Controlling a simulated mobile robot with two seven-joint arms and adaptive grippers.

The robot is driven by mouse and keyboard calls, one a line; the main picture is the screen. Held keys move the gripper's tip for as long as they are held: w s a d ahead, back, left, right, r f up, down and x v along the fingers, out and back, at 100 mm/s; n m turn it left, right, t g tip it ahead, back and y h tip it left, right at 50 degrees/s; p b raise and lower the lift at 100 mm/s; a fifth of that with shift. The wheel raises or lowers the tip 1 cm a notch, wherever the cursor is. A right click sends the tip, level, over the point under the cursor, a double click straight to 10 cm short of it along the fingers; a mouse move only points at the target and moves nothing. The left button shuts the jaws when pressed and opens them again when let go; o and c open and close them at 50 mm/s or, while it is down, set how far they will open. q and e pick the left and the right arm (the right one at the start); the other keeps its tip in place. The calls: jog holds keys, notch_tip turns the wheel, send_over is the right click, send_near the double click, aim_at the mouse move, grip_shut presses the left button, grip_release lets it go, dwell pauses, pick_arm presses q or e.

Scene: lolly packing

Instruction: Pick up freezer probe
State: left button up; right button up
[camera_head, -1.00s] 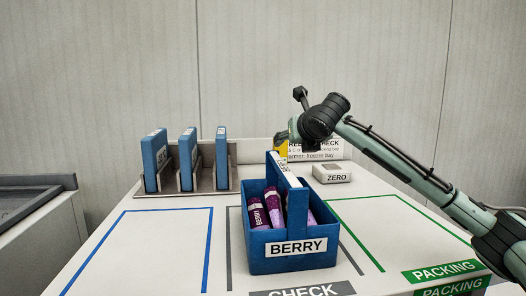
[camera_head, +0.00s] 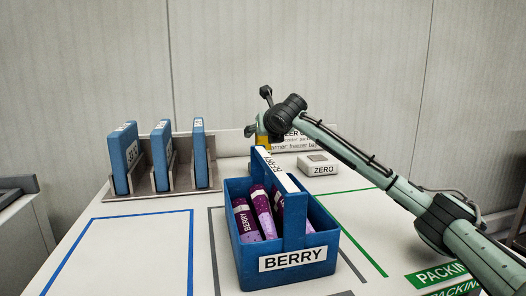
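A yellow piece (camera_head: 263,141) shows just below my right gripper, in front of the sign at the back of the table; it may be the freezer probe or its holder, but most of it is hidden. My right gripper (camera_head: 251,131) is at the back of the table, with its fingertips beside and above the yellow piece. The wrist covers much of the fingers, so I cannot tell whether they are open or touching it. My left gripper is not in view.
A blue BERRY basket (camera_head: 300,262) with a tall handle holds several purple lollies (camera_head: 262,212) in front. A white ZERO box (camera_head: 318,164) sits behind it. Blue panels (camera_head: 124,160) stand in a rack (camera_head: 206,183) at left. The blue-outlined area (camera_head: 135,250) is clear.

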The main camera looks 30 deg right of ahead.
grip_shut()
dwell(0.5)
jog(key=shift+r, duration=0.1)
